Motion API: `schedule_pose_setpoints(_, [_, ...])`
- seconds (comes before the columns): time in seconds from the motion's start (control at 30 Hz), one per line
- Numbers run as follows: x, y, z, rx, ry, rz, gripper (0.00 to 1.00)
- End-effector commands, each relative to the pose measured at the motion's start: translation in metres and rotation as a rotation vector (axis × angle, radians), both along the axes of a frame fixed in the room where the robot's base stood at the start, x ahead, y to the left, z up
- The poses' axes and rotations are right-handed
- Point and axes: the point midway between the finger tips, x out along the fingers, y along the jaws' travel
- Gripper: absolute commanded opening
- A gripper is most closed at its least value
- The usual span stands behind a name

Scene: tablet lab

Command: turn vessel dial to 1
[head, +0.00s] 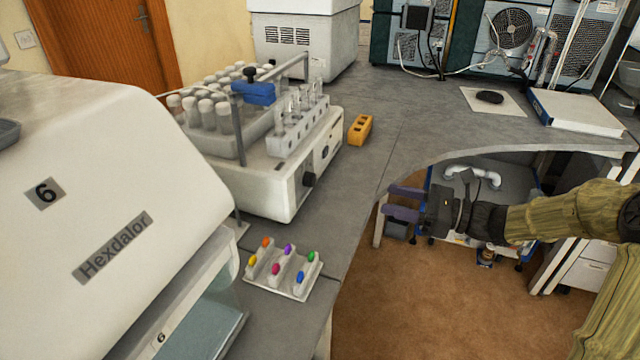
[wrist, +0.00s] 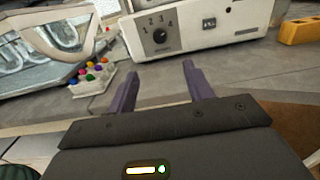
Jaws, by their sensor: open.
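The vessel dial is a round black knob (wrist: 160,35) on the white front panel of the vessel machine (wrist: 205,25). Numbers 1 to 4 are printed around its upper side in the wrist view. The knob's pointer is too small to read surely. In the head view the knob (head: 309,179) sits on the machine's right-facing side, under the rack of vials. My gripper (head: 403,202) has purple fingers and is open and empty, out over the floor to the right of the bench. In the wrist view my gripper (wrist: 160,70) points toward the panel, clearly apart from the knob.
A yellow block (head: 361,129) lies beyond the machine. A large white Hexdalor machine (head: 130,220) fills the left. The bench edge (head: 365,215) lies between my gripper and the machine.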

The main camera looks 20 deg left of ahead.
Motion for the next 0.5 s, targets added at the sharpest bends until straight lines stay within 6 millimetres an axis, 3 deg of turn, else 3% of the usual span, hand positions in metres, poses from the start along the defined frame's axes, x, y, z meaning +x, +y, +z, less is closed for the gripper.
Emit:
schedule_pose_setpoints(0.17, [0.000,0.018,0.000,0.000,-0.001,0.005,0.52])
schedule_pose_setpoints(0.5, [0.005,0.077,-0.001,0.000,0.000,0.005,0.52])
